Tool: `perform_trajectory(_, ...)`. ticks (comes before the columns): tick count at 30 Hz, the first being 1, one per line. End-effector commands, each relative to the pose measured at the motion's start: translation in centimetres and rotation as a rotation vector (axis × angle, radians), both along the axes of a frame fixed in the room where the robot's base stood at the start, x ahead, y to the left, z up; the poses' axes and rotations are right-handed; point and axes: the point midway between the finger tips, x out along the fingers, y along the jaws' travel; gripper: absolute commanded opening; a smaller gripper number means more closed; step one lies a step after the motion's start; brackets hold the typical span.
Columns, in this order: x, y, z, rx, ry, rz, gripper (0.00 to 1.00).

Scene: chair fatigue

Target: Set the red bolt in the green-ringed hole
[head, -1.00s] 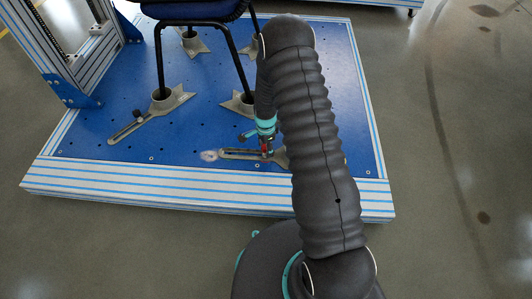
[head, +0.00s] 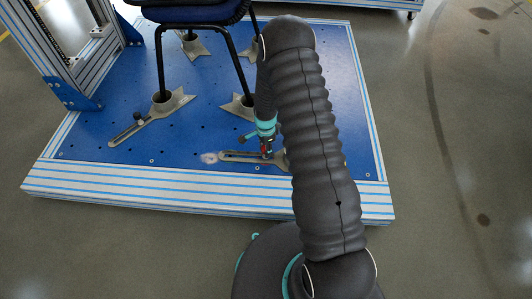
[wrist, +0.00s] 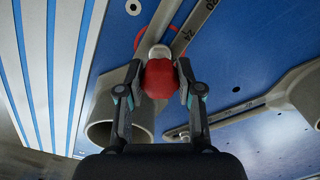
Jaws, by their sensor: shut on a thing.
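The red bolt (wrist: 160,78) is held between the two fingers of my gripper (wrist: 160,88). Its pale metal end (wrist: 160,52) points away from the wrist camera, at the slotted grey bracket (wrist: 190,30). I cannot tell whether the tip is inside the slot. A red ring (wrist: 139,40) shows on the blue plate around the slot, just beyond the bolt. In the head view my gripper (head: 267,152) is low over the slotted bracket (head: 235,155) near the plate's front edge, with a little red between its fingers. I see no green ring in either view; my arm covers part of the plate.
The blue plate (head: 200,125) carries a chair (head: 190,12) whose legs stand in grey cup-shaped feet (head: 163,100). Another slotted bracket (head: 125,131) with a dark knob lies to the left. A striped frame post (head: 60,50) stands at the back left.

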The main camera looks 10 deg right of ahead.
Motion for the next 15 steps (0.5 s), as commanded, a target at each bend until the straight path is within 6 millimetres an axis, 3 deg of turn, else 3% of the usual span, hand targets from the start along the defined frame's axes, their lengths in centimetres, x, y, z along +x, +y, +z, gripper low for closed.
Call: perform_trajectory(15, 0.0, 0.0, 1.7, 0.000, -0.001, 0.000, 0.05)
